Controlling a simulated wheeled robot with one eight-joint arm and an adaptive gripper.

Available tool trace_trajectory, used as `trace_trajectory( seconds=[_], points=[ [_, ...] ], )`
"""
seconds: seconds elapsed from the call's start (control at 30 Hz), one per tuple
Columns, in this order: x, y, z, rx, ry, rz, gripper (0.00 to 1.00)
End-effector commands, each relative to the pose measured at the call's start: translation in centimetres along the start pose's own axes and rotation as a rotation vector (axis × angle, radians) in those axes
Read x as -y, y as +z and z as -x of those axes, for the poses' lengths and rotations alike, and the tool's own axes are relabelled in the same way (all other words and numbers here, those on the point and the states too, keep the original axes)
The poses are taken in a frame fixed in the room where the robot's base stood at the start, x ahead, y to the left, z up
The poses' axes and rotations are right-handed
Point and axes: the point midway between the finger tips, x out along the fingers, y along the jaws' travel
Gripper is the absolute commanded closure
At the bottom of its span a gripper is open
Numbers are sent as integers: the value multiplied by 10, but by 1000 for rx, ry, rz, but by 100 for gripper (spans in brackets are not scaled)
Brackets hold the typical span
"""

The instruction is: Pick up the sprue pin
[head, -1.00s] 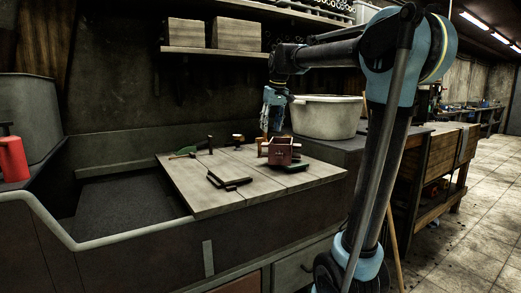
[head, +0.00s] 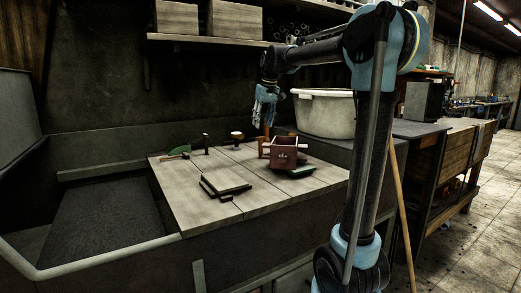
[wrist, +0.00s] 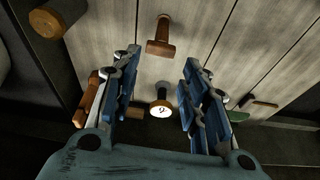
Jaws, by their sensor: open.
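In the wrist view my gripper (wrist: 160,58) is open, one blue finger on each side, with nothing between them held. A small upright pin with a pale round face (wrist: 161,107) shows between and below the fingers, apart from both. A brown tapered wooden peg (wrist: 159,36) stands on the planks beyond the fingertips. I cannot tell for certain which of these is the sprue pin. In the head view my gripper (head: 266,122) points down over the back of the plank board (head: 190,196), close by a wooden peg (head: 261,147) beside the dark red box (head: 284,158).
A wooden knob (head: 237,135), a green tool (head: 180,151) and dark frame pieces (head: 224,189) lie on the board. A white tub (head: 325,113) stands behind right. A wooden cylinder (wrist: 60,16) shows at the wrist view's upper left.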

Motion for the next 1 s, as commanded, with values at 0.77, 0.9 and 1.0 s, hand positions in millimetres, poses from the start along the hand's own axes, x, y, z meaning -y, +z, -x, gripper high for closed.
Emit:
trace_trajectory(
  seconds=[0.77, 0.9, 1.0],
  points=[
    [-1, 2, -96, 0, 1, -2, 59],
    [-1, 2, -115, 0, 1, -1, 59],
    [-1, 2, -125, 0, 1, -1, 59]
  ],
)
